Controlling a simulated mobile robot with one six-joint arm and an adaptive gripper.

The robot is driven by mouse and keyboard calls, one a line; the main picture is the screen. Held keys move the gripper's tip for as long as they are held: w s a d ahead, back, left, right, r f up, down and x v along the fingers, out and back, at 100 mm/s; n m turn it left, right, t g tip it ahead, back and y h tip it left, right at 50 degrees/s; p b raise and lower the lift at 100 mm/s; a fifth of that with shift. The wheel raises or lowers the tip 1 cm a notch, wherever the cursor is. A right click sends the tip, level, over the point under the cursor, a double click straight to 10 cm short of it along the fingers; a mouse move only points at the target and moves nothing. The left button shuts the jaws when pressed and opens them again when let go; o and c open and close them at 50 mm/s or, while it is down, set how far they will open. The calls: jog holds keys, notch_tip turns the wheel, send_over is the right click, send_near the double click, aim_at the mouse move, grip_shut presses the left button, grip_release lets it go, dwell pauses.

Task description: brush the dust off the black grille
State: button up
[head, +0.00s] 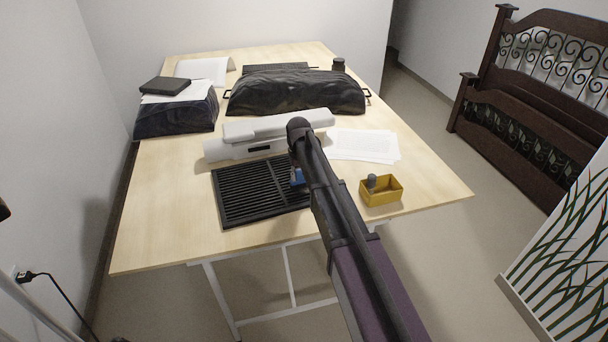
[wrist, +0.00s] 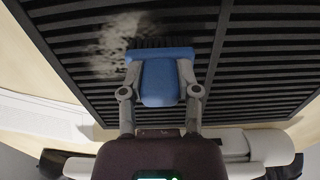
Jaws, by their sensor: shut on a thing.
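The black grille (head: 256,191) lies flat near the front of the wooden table and fills much of the wrist view (wrist: 265,75). A patch of pale grey dust (wrist: 112,45) shows on its slats in the wrist view. My gripper (wrist: 160,92) is shut on a blue brush (wrist: 161,78) with dark bristles. The bristles are at the slats beside the right edge of the dust patch; I cannot tell if they touch. In the head view the blue brush (head: 297,177) shows over the grille's right part, and my arm hides the grille's right edge and most of my gripper.
A white device (head: 240,146) stands right behind the grille. A yellow box (head: 381,191) with a grey item in it stands to the right, near papers (head: 362,145). A black covered bundle (head: 295,93) lies behind. The wooden table (head: 150,225) is clear left of the grille.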

jog(key=shift+s+a, duration=0.1)
jog(key=shift+a, duration=0.2)
jog(key=shift+s+a, duration=0.2)
jog(key=shift+a, duration=0.55)
jog(key=shift+s+a, duration=0.2)
jog(key=shift+a, duration=0.55)
jog(key=shift+w, duration=0.1)
jog(key=shift+w+a, duration=0.15)
jog(key=shift+w, duration=0.3)
jog(key=shift+w+d, duration=0.3)
jog(key=shift+d, duration=0.55)
jog(key=shift+w+d, duration=0.25)
jog(key=shift+d, duration=0.6)
jog(key=shift+d, duration=0.1)
